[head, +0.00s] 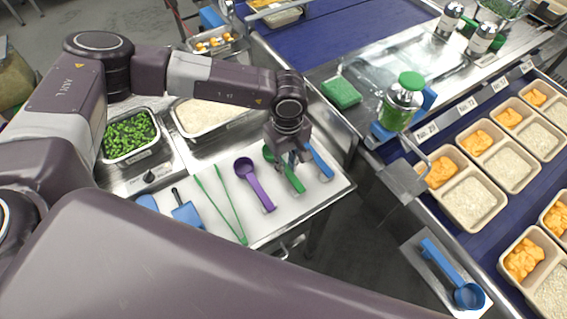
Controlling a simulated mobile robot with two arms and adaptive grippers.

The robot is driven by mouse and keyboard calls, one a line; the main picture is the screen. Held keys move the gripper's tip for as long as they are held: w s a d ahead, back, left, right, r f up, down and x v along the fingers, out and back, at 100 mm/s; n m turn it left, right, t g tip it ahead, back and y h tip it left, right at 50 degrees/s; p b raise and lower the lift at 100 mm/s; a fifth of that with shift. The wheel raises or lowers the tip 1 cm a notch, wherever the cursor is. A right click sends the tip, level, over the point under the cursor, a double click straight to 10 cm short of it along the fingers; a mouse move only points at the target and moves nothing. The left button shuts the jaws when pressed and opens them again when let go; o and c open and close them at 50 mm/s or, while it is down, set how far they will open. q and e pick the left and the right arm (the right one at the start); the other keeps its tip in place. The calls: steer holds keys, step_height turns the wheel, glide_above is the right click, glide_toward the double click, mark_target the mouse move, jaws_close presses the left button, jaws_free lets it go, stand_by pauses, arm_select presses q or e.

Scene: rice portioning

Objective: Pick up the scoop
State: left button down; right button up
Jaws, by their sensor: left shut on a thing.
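My left gripper (291,163) points down over the white work surface and is shut on the green scoop (294,180). The green scoop's bowl is partly hidden behind the gripper. I cannot tell whether the scoop is clear of the surface. A purple scoop (256,186) lies just left of it. A blue utensil (318,162) lies close on the right, partly hidden by the gripper. My right gripper is not in view.
Green tongs (229,205) and a blue scraper (187,214) lie further left. Behind stand a pan of green vegetables (155,152) and a pan of rice (203,116). A blue scoop (467,295) rests on a holder at lower right, near conveyor trays (447,183).

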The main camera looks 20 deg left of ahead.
arm_select(q)
step_height(320, 180, up, 18)
steer(key=b, duration=0.5)
step_height(320, 180, up, 8)
steer(key=p, duration=0.2)
glide_above(287, 169)
steer(key=shift+s+f, duration=0.1)
steer(key=shift+f, duration=0.05)
